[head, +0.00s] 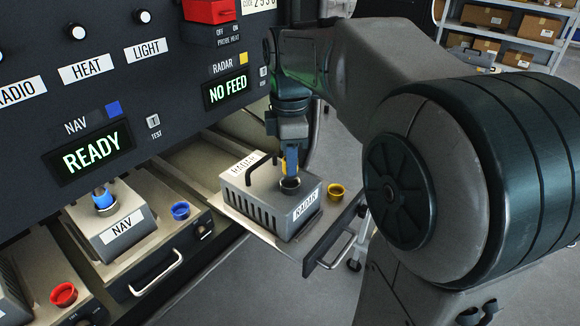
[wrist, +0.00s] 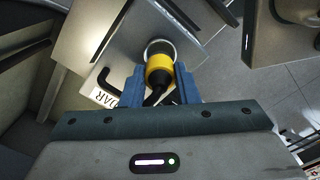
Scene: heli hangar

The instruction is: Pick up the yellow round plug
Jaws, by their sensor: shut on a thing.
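The yellow round plug (wrist: 159,70) has a black collar and cable, and sits between the blue fingers of my gripper (wrist: 160,86). The gripper is shut on it. The plug's front end is at the round socket (wrist: 160,47) on top of the grey RADAR box; I cannot tell whether it is seated inside. In the head view my gripper (head: 290,160) points down at the socket (head: 290,184), and only a sliver of yellow shows beside the finger. The RADAR box (head: 262,206) has a black handle and stands on a pulled-out tray.
A yellow cup-like holder (head: 336,192) is at the tray's right. Left are the NAV box (head: 118,238) with a blue plug in it, a blue holder (head: 180,211) and a red holder (head: 64,294). The panel's RADAR display (head: 226,92) reads NO FEED. Shelves with boxes (head: 496,32) stand behind.

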